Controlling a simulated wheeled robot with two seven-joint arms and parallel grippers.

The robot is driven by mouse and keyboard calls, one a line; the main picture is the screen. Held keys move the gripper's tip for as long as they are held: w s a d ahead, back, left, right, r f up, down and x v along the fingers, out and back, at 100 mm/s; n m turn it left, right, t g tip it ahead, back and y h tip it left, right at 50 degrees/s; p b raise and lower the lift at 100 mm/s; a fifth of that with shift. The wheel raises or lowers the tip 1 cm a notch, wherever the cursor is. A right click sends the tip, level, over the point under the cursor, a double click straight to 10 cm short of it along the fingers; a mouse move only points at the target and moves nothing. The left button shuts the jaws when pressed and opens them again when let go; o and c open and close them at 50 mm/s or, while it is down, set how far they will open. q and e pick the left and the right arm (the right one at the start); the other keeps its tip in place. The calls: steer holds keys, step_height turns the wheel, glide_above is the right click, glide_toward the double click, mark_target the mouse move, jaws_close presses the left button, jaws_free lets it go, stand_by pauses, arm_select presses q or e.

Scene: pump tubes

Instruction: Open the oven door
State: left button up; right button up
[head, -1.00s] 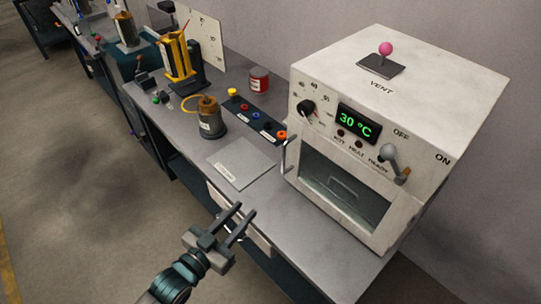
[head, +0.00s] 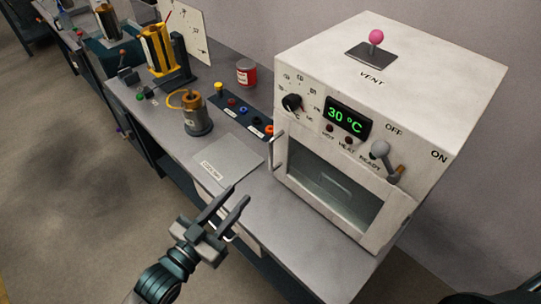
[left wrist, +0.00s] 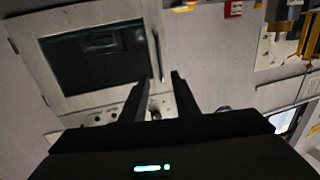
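The white oven (head: 340,120) stands on the bench at the right of the head view. Its door (head: 335,190) has a dark window and looks shut. A thin upright handle (head: 279,151) is on the door's left edge. My left gripper (head: 239,196) is open and empty, in front of the bench, left of and below the handle, not touching it. In the left wrist view the oven door (left wrist: 65,95) appears upside down at upper left, and the gripper's two fingers (left wrist: 161,78) are apart, pointing toward the handle side. My right gripper does not show.
The oven has a 30 °C display (head: 347,119), a black knob (head: 292,103), a grey lever (head: 380,150) and a pink-topped vent lever (head: 376,37). A flat plate (head: 228,164), a small pump (head: 197,118) and a red can (head: 246,71) are on the bench left of it.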

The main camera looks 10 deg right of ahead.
mark_target(270, 159)
arm_select(q)
steer(key=p+x, duration=0.3)
steer(key=x, duration=1.3)
steer(key=shift+w+d+p, duration=0.1)
steer(key=shift+p, duration=0.3)
jaws_close()
